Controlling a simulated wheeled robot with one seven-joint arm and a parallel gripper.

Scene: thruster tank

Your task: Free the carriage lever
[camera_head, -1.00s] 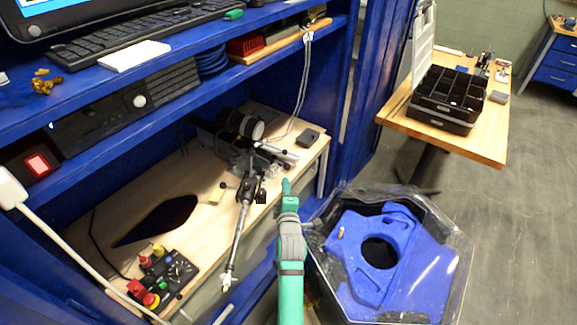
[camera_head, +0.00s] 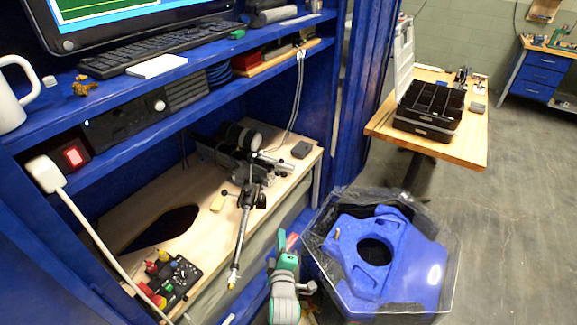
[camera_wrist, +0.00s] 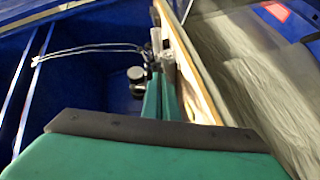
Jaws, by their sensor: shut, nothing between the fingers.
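A carriage-like apparatus (camera_head: 240,140) with dark cylinders and clamps stands at the back of the wooden bench top. A jointed metal rod (camera_head: 243,225) runs from it towards the bench's front edge. Small black handles (camera_head: 258,198) sit at the rod's upper end; I cannot tell which part is the carriage lever. My green gripper (camera_head: 287,241) is beside the bench's front edge, to the right of the rod and apart from it.
A control box (camera_head: 172,280) with coloured buttons lies at the bench's front left. A clear-walled tank (camera_head: 447,270) with a blue insert stands right of my arm. A shelf (camera_head: 200,120) overhangs the bench. A wooden table (camera_head: 455,150) is farther back; floor at right is clear.

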